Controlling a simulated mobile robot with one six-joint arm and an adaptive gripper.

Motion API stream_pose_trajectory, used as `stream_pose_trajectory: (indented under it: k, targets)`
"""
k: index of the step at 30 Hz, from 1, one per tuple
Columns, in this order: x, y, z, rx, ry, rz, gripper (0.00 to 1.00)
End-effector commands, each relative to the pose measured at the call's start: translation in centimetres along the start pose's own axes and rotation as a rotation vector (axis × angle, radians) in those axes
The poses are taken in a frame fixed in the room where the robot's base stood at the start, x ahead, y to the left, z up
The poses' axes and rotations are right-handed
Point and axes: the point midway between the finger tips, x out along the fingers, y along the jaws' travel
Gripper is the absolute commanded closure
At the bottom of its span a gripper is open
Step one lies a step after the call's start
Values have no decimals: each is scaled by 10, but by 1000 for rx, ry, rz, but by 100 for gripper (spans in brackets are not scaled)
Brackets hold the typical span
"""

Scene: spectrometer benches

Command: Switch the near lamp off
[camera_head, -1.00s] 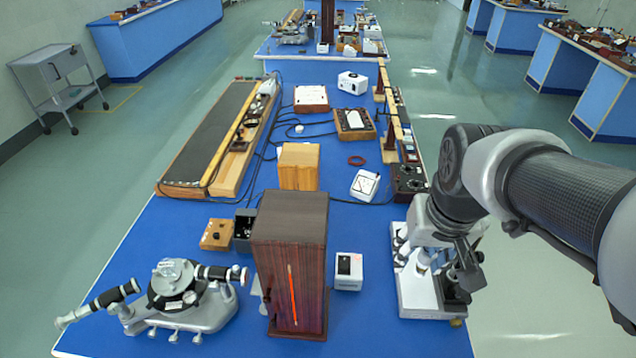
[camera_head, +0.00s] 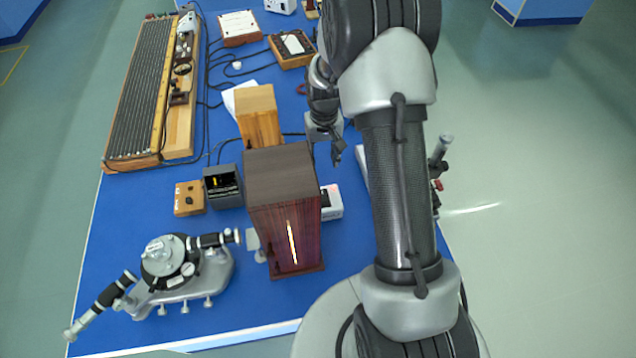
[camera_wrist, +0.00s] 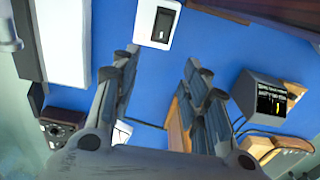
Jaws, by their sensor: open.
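The near lamp is a tall dark wooden housing (camera_head: 283,205) with a slit glowing yellow-white on its front. A small white box (camera_head: 332,203) with a reddish spot on top stands just right of it, partly hidden by the housing. In the wrist view the white box (camera_wrist: 141,39) carries a black rocker switch (camera_wrist: 163,24), at the top edge. My gripper (camera_head: 336,156) hangs above the bench, behind and slightly right of the white box in the head view. Its fingers (camera_wrist: 158,65) are apart and empty, with blue bench top between them.
A light wooden block (camera_head: 259,118) and a black box with a lit display (camera_head: 222,187) stand behind and left of the housing. A metal spectrometer (camera_head: 175,270) stands at the front left. A long slatted board (camera_head: 137,100) lies at the left. My arm hides the bench's right side.

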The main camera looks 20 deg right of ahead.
Motion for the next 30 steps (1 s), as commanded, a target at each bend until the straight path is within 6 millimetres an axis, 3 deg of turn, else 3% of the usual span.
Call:
stream_pose_trajectory:
  k: [12, 18, 24, 30]
  targets:
    - [94, 0, 2, 0, -4, 0, 58]
    - [130, 0, 1, 0, -2, 0, 58]
    - [148, 0, 0, 0, 0, 0, 58]
    - [151, 0, 0, 0, 1, 0, 58]
